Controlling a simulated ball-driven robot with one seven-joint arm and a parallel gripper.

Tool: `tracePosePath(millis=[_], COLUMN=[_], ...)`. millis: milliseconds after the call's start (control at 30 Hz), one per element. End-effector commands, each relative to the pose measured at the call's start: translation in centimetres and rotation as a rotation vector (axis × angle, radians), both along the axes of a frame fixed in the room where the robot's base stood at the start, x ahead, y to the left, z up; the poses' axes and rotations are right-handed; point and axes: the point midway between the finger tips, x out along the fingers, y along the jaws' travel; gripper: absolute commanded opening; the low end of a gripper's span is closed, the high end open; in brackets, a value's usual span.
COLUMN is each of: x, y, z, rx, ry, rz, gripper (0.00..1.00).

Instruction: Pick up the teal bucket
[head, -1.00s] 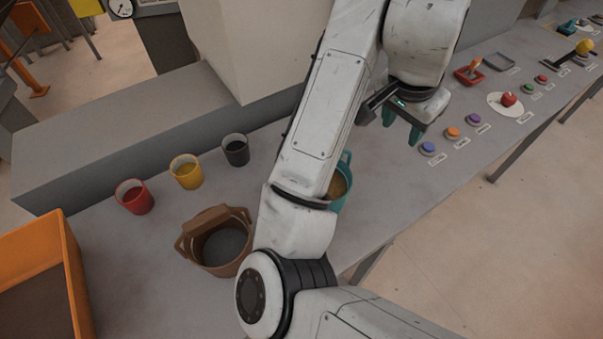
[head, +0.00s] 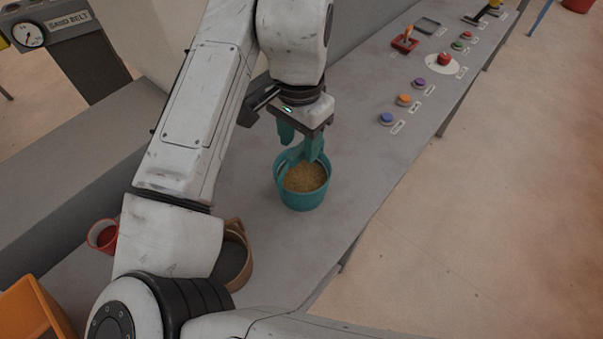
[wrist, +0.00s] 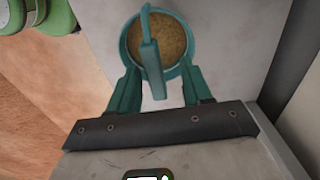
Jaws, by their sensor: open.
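The teal bucket (head: 303,200) stands upright on the grey bench, filled with yellow-brown grain. In the wrist view the bucket (wrist: 184,66) lies just beyond my fingertips, and its handle rises toward the camera between the fingers. My gripper (head: 300,143) has teal fingers and hangs over the far side of the bucket in the head view. In the wrist view my gripper (wrist: 160,88) is open, one finger on each side of the handle, with nothing clamped. I cannot tell whether a finger touches the rim.
A brown bucket (head: 238,268) and a red cup (head: 101,236) stand left, partly behind my arm. An orange bin (head: 25,315) is at lower left. Buttons, including a blue one (head: 386,119), line the bench's right side. The bench edge is right of the bucket.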

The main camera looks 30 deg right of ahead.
Motion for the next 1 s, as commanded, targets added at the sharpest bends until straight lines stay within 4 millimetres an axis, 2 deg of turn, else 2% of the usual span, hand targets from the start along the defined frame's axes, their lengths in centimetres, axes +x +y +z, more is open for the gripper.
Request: tracePosePath(millis=[333, 633, 1000], x=[-0.5, -0.5, -0.5], y=[-0.2, -0.2, -0.2], z=[-4.4, -4.9, -4.9], rx=[-0.001, -0.001, 0.000], ry=[0.002, 0.000, 0.000], rz=[0.002, 0.001, 0.000], gripper=[0.49, 0.49, 0.14])
